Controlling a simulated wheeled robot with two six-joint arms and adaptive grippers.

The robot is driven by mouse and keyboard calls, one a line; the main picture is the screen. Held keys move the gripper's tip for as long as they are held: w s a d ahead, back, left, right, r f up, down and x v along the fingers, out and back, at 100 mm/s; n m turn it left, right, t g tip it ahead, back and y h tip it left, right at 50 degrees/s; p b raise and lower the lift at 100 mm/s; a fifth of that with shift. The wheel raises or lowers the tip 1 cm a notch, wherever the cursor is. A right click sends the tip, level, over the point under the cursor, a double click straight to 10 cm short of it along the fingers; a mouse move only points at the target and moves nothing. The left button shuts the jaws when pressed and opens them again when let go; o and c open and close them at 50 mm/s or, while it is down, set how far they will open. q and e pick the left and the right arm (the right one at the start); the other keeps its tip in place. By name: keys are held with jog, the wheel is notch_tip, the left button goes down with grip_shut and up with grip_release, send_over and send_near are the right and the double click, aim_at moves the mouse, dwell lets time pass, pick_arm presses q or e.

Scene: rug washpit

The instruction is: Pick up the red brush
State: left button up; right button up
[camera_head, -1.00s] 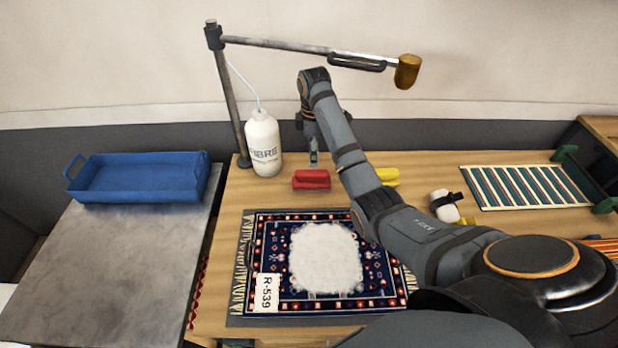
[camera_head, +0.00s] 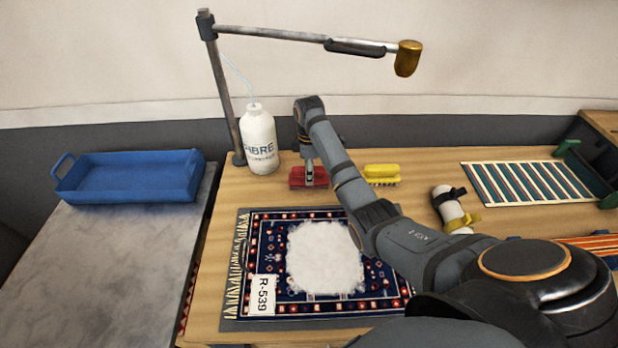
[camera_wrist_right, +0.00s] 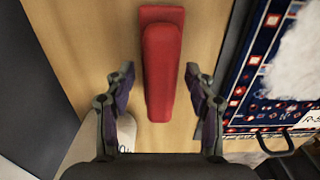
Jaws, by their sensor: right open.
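The red brush (camera_head: 321,177) lies on the wooden table behind the rug, partly hidden by my right gripper in the head view. In the right wrist view the red brush (camera_wrist_right: 162,65) runs lengthwise between the two fingers, its near end between the fingertips. My right gripper (camera_wrist_right: 163,75) is open, with a finger on each side of the brush and gaps between them. In the head view my right gripper (camera_head: 310,178) is right above the brush. My left gripper is not in view.
A white bottle (camera_head: 259,140) stands just left of the brush, and a yellow brush (camera_head: 381,174) lies to its right. The rug (camera_head: 245,270) with white foam is in front. A blue tray (camera_head: 130,180) sits on the grey surface at left. A lamp-like arm (camera_head: 290,36) hangs above.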

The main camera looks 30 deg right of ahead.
grip_shut()
jog(key=shift+r, duration=0.1)
jog(key=shift+r, duration=0.55)
jog(key=r, duration=0.1)
jog(key=s+a+r+p, duration=0.1)
jog(key=r, duration=0.1)
jog(key=r+p, duration=0.1)
jog(key=r, duration=0.1)
jog(key=shift+s+a+r, duration=0.2)
jog(key=shift+s+r, duration=0.05)
jog(key=shift+s, duration=0.1)
jog(key=s+a+r+p, duration=0.6)
jog(key=s+p, duration=0.3)
jog(key=p, duration=0.4)
jog(key=shift+s+a+r, duration=0.15)
jog(key=shift+s+a, duration=0.05)
jog(key=shift+a, duration=0.45)
